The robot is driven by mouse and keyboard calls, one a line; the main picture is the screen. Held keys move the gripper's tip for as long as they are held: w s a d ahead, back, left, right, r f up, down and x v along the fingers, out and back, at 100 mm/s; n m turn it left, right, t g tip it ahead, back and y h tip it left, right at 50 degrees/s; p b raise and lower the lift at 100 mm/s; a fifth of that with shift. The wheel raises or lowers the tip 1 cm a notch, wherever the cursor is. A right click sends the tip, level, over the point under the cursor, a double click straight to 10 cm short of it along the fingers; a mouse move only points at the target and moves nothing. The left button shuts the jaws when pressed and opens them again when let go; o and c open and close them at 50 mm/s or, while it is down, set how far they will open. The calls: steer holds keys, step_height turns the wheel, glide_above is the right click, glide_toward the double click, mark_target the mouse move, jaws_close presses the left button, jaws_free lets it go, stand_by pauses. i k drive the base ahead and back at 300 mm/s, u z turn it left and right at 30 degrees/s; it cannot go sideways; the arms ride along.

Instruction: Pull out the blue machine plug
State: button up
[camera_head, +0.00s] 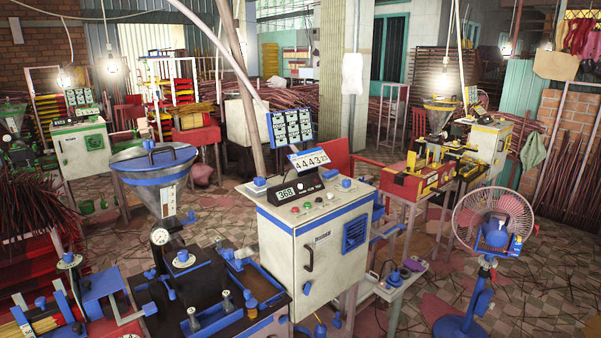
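The blue machine's control cabinet (312,262) stands in the middle, white with blue trim, a blue door latch, buttons and a lit display on top. Its hopper (155,175) and blue-trimmed press parts (195,275) are to its left. Right of the cabinet, a low pale stand (372,290) carries a small pale power block (384,282). Small dark and purple plug-like pieces (404,272) sit at or beside the block. They are too small to tell which belongs to the blue machine or how each is seated. My gripper is not in view.
A blue standing fan (493,232) is right of the stand. A red and yellow machine (418,178) on a table is behind it. A green-trimmed cabinet (84,150) is at far left. Tiled floor (425,315) is open between stand and fan.

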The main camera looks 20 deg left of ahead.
mark_target(260, 182)
steer(key=u, duration=0.05)
steer(key=i, duration=0.95)
steer(key=u, duration=0.9)
steer(key=i, duration=0.75)
steer(key=u, duration=0.85)
